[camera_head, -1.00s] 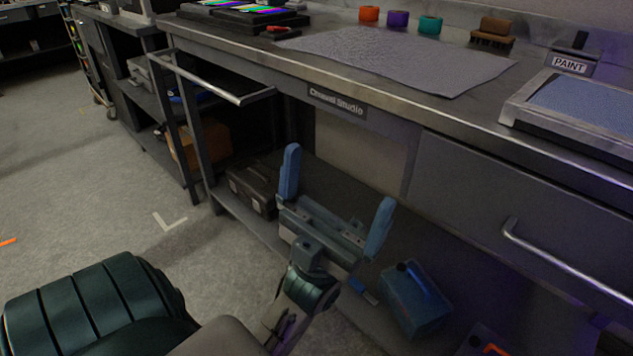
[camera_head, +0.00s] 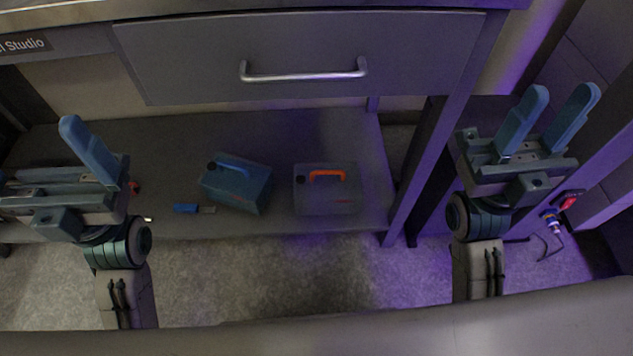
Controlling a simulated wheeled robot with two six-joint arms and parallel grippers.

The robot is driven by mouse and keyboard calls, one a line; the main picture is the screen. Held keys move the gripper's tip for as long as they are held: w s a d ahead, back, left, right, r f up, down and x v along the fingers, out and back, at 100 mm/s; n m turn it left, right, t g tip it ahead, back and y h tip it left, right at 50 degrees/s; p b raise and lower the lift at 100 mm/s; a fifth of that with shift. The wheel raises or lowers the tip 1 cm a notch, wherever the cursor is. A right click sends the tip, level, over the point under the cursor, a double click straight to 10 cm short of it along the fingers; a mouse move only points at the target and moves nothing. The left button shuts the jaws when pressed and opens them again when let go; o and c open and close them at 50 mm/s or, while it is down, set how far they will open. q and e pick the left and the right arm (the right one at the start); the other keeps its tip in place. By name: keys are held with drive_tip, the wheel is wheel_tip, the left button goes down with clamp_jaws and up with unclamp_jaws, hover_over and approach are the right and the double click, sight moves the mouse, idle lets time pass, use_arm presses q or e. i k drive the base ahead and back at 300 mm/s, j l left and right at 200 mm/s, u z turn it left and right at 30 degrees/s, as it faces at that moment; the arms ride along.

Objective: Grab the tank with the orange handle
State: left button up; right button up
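The tank with the orange handle (camera_head: 327,195) is a grey, boxy container on the low shelf under the drawer, right of the picture's middle. Its orange handle (camera_head: 327,174) is on top, and nothing touches it. My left gripper (camera_head: 88,148) is at the left, well away from the tank; one finger shows and the other is outside the picture. That finger stands at the outer end of the jaw, so it looks open. My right gripper (camera_head: 560,95) is at the right, beyond the bench leg, with a gap between its fingers and nothing in it.
A teal tank with a blue handle (camera_head: 237,183) stands just left on the same shelf (camera_head: 290,130). A blue-handled tool (camera_head: 190,208) lies near the shelf's front edge. The drawer (camera_head: 300,50) hangs above. A bench leg (camera_head: 430,150) stands between tank and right gripper.

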sight(319, 188)
drive_tip(key=k+l, duration=0.1)
drive_tip(key=l, duration=1.25)
drive_tip(key=k, duration=0.05)
